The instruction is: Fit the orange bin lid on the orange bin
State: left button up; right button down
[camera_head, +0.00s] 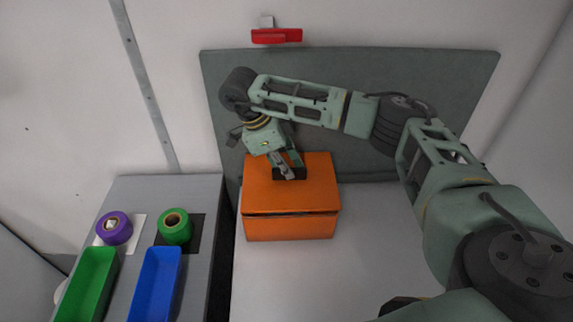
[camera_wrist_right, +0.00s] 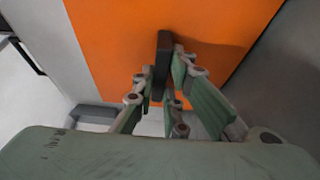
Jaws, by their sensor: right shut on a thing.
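The orange bin (camera_head: 290,228) stands on the light table top near the grey back panel. The orange bin lid (camera_head: 317,180) lies over the bin's top, with a thin dark line between lid and bin along the front. My right gripper (camera_head: 289,175) is above the lid, shut on the lid's black handle (camera_head: 279,174). In the right wrist view the orange lid (camera_wrist_right: 120,40) fills the upper middle, and the fingers (camera_wrist_right: 165,85) close around the black handle (camera_wrist_right: 163,62). Whether the lid is fully seated cannot be told. My left gripper is not in view.
A grey side table (camera_head: 207,190) on the left holds a purple tape roll (camera_head: 114,228), a green tape roll (camera_head: 174,226), a green tray (camera_head: 88,285) and a blue tray (camera_head: 156,285). A red object (camera_head: 276,36) is on the wall. The table right of the bin is clear.

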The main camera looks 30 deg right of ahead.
jog(key=shift+f+b, duration=0.55)
jog(key=shift+f, duration=0.1)
jog(key=c, duration=1.8)
grip_release()
jog(key=shift+o, duration=0.2)
jog(key=shift+r, duration=0.25)
jog(key=v, duration=1.2)
jog(key=shift+r, duration=0.45)
